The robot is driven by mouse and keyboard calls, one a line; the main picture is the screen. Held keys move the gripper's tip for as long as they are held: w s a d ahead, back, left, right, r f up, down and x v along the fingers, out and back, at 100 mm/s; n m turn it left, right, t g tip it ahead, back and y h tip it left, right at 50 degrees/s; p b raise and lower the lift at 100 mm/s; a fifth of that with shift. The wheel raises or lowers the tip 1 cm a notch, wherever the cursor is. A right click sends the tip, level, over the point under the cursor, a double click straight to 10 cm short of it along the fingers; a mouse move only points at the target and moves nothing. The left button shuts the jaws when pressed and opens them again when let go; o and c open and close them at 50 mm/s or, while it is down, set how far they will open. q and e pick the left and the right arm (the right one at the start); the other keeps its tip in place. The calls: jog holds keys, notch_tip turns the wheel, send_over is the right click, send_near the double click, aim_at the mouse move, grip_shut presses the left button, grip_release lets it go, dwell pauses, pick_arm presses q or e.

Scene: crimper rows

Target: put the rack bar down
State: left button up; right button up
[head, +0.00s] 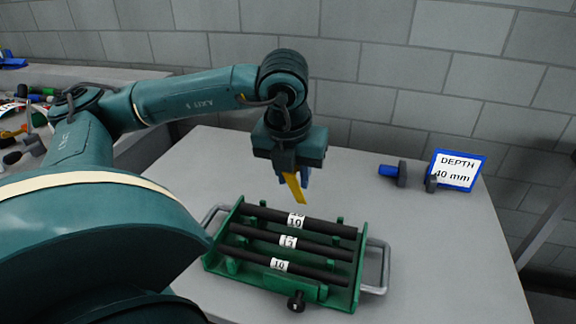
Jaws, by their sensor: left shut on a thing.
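A green rack (225,245) with metal handles at both ends stands on the grey table. Three black bars lie across it: the back bar (330,228), the middle bar (317,247) and the front bar (310,270), each with a white number label. I cannot tell which of them is the rack bar meant. My left gripper (294,185) is above the back bar, pointing down. It is shut on a narrow, tilted yellow piece (296,189), with some blue showing beside it. The yellow tip looks just clear of the bar. My right gripper is not in view.
A blue-framed sign (455,170) reading "DEPTH 40 mm" stands at the back right, near a blue and black piece (388,171). A side table at the left (70,72) holds several coloured items. The table (455,245) right of the rack is clear.

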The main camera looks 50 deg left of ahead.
pick_arm(q)
jog(key=shift+s+d+f+b, duration=0.45)
jog(key=shift+s+f+b, duration=0.2)
jog(key=shift+s, duration=0.15)
jog(key=shift+s+d+f+b, duration=0.4)
jog(key=shift+s+f+b, duration=0.25)
jog(key=shift+s, duration=0.1)
jog(key=shift+s+d+f+b, duration=0.35)
jog(key=shift+s+f+b, duration=0.1)
jog(key=shift+s, duration=0.2)
jog(key=shift+c, duration=0.3)
jog(key=shift+s, duration=0.15)
jog(key=shift+c, duration=0.5)
jog(key=shift+d, duration=0.1)
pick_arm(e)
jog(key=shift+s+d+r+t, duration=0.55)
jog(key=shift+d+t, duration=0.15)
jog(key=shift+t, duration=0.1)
